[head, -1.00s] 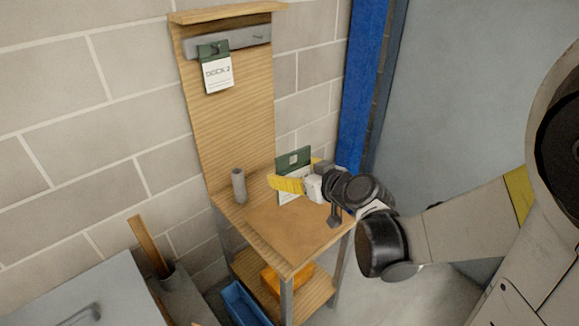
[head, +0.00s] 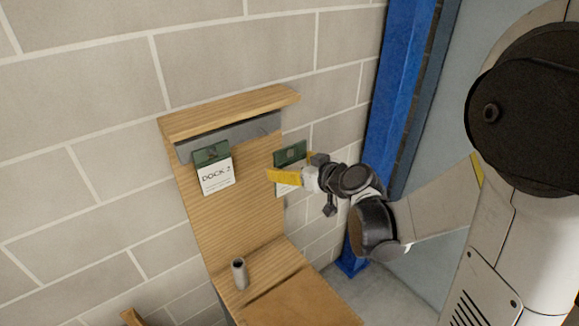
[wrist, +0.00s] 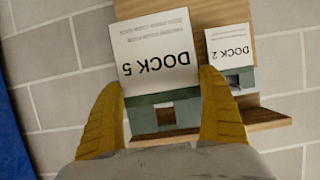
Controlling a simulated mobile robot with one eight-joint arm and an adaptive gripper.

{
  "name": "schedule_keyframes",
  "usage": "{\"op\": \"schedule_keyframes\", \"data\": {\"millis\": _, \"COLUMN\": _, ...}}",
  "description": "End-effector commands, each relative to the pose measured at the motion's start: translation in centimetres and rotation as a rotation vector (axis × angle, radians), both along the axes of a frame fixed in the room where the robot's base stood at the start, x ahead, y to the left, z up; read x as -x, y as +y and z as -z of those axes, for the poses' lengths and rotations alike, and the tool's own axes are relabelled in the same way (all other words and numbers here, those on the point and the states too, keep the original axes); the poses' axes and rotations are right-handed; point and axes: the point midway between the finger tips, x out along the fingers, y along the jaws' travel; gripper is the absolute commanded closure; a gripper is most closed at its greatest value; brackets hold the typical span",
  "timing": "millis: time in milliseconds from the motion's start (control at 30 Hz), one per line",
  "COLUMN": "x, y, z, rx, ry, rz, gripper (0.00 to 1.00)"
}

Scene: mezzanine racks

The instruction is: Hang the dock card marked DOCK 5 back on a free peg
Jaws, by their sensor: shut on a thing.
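The DOCK 5 card (wrist: 155,48) is white with a green top band that has a hole in it. It appears upside down in the wrist view. My gripper (wrist: 160,82) is shut on it, with yellow fingers at both sides of the band. In the head view the held card (head: 290,154) is right of the board and slightly below the rail's height. The grey peg rail (head: 262,127) runs under the board's top ledge. The DOCK 2 card (head: 215,178) hangs at its left end. The rail's right part holds no card; I cannot make out its peg now.
The wooden back board (head: 225,220) stands against a block wall. A grey cylinder (head: 239,273) stands on the shelf below. The top ledge (head: 225,112) juts out over the rail. A blue post (head: 385,110) is on the right, behind my arm.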

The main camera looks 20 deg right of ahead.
Motion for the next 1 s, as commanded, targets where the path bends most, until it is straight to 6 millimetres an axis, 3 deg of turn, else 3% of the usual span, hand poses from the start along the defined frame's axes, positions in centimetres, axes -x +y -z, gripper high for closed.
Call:
{"op": "schedule_keyframes", "data": {"millis": 100, "x": -0.2, "y": -0.1, "z": -0.9, "rx": -0.001, "ry": -0.001, "rz": -0.001, "gripper": 0.44}}
{"op": "schedule_keyframes", "data": {"millis": 367, "x": -0.8, "y": 0.1, "z": -0.8, "rx": -0.001, "ry": -0.001, "rz": -0.001, "gripper": 0.44}}
{"op": "schedule_keyframes", "data": {"millis": 1000, "x": -5.2, "y": 1.6, "z": -0.9, "rx": -0.001, "ry": -0.001, "rz": -0.002, "gripper": 0.44}}
